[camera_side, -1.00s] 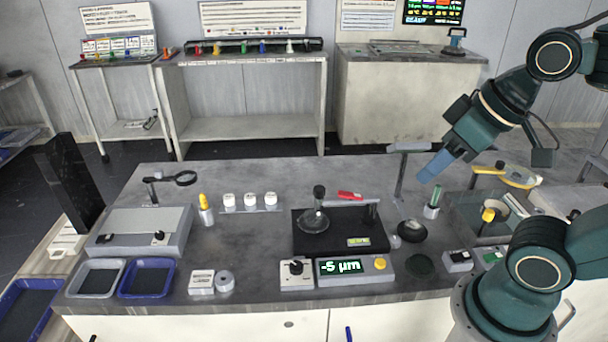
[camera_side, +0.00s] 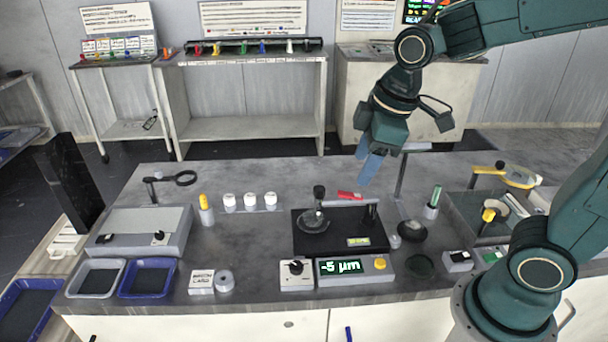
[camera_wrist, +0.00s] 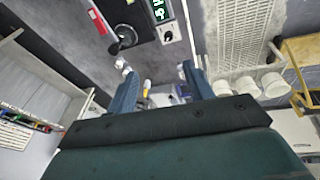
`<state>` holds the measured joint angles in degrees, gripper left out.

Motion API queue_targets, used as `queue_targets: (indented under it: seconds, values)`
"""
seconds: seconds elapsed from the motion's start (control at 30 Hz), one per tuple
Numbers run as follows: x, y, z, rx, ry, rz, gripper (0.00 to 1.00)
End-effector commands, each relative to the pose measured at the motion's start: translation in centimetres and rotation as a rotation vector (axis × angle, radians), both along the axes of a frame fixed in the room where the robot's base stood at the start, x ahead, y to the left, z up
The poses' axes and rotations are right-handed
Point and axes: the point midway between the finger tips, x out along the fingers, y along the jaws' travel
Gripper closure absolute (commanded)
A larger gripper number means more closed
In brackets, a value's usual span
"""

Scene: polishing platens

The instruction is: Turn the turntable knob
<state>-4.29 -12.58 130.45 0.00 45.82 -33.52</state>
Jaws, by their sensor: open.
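A small pale box with a black knob (camera_side: 296,267) stands at the front of the bench, left of the "-5 µm" display unit (camera_side: 355,269). The knob also shows in the wrist view (camera_wrist: 167,36). I cannot tell which is the turntable knob. My gripper (camera_side: 363,171) is open and empty, its blue fingers pointing down, high above the bench behind the black plate. Both fingers (camera_wrist: 156,72) show in the wrist view with nothing held between them.
A black plate (camera_side: 337,243) bears a glass disc (camera_side: 313,222) and upright posts. A red piece (camera_side: 350,195) and a grey stand (camera_side: 402,175) are near my gripper. Trays (camera_side: 147,278) lie front left.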

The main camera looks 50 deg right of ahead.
Motion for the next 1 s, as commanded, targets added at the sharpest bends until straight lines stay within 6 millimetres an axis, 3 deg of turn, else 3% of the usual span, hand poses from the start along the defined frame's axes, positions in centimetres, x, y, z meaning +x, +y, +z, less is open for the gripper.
queue_targets:
  seconds: [0.37, 0.6, 0.8, 1.0]
  values:
    - [5.8, 1.9, -5.3, -0.081, 0.107, 0.345, 0.48]
    - [8.8, 3.2, -9.8, -0.116, 0.171, 0.568, 0.48]
    - [10.7, 4.3, -13.9, -0.137, 0.219, 0.747, 0.48]
    - [11.7, 5.0, -16.7, -0.146, 0.248, 0.868, 0.48]
